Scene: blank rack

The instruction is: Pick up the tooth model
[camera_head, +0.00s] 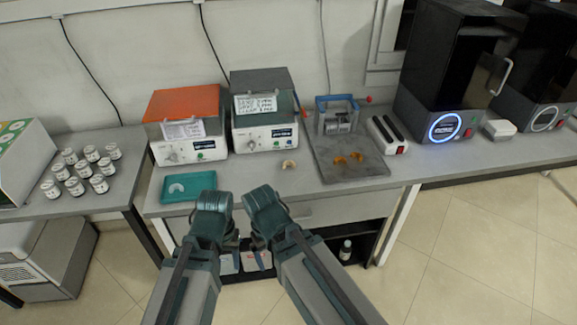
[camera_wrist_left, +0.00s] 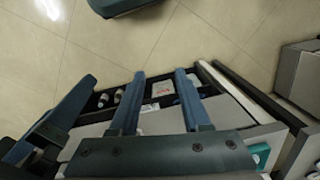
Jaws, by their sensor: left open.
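A pale arch-shaped tooth model (camera_head: 177,187) lies in a teal tray (camera_head: 204,180) at the front left of the bench. A second pale arch-shaped model (camera_head: 289,165) lies on the bare bench right of the tray. My left gripper (camera_head: 230,246) hangs in front of the bench edge, below the top and apart from both models.
Orange pieces (camera_head: 348,158) lie on a grey board (camera_head: 375,168). Two box-shaped devices, one with an orange lid (camera_head: 183,103), stand behind the tray. Several labelled jars (camera_head: 83,170) stand on the left table.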

